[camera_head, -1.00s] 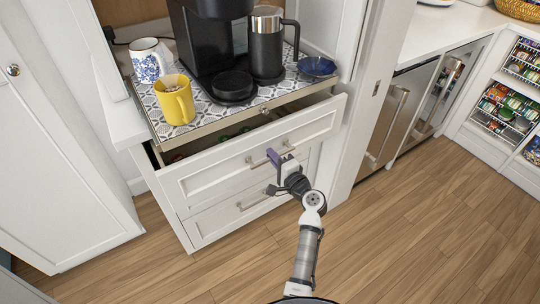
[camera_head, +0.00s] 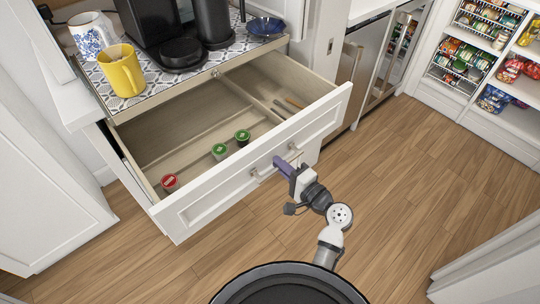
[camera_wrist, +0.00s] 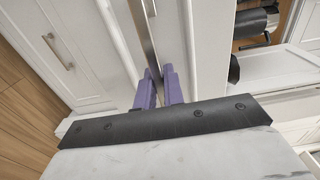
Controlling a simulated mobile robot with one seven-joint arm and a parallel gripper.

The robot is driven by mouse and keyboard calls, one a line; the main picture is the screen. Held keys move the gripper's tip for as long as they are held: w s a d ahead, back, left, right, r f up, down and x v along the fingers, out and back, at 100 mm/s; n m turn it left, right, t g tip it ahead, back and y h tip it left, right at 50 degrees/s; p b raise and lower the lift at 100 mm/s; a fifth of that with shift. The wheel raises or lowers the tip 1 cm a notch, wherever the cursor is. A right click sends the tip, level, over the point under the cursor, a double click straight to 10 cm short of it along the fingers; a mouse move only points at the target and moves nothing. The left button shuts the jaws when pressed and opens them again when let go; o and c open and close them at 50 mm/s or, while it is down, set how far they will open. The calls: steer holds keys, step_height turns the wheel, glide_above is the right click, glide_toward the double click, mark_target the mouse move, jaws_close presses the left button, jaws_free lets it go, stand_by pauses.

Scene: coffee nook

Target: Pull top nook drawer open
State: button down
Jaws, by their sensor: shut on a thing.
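The top nook drawer (camera_head: 290,135) is white and stands well out from the cabinet, with its inside in plain view. Its bar handle (camera_head: 261,173) is on the front panel. My gripper (camera_head: 281,163) is at the handle, with its purple fingers closed around the bar. In the wrist view the two purple fingers of my gripper (camera_wrist: 160,88) sit on either side of the metal handle (camera_wrist: 146,40). Inside the drawer lie a red-topped pod (camera_head: 170,182), two green-topped pods (camera_head: 220,151) and thin sticks in a right-hand compartment.
A patterned tray shelf (camera_head: 128,107) above the drawer holds a yellow mug (camera_head: 121,72), a blue-and-white mug (camera_head: 93,35), a black coffee machine (camera_head: 165,35) and a blue dish (camera_head: 265,27). Wooden floor (camera_head: 400,170) is clear to the right.

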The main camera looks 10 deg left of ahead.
steer(key=shift+v, duration=0.8)
steer(key=c, duration=1.5)
jaws_free()
steer(key=b+v, duration=0.3)
steer(key=v, duration=1.1)
steer(key=shift+a+f, duration=0.1)
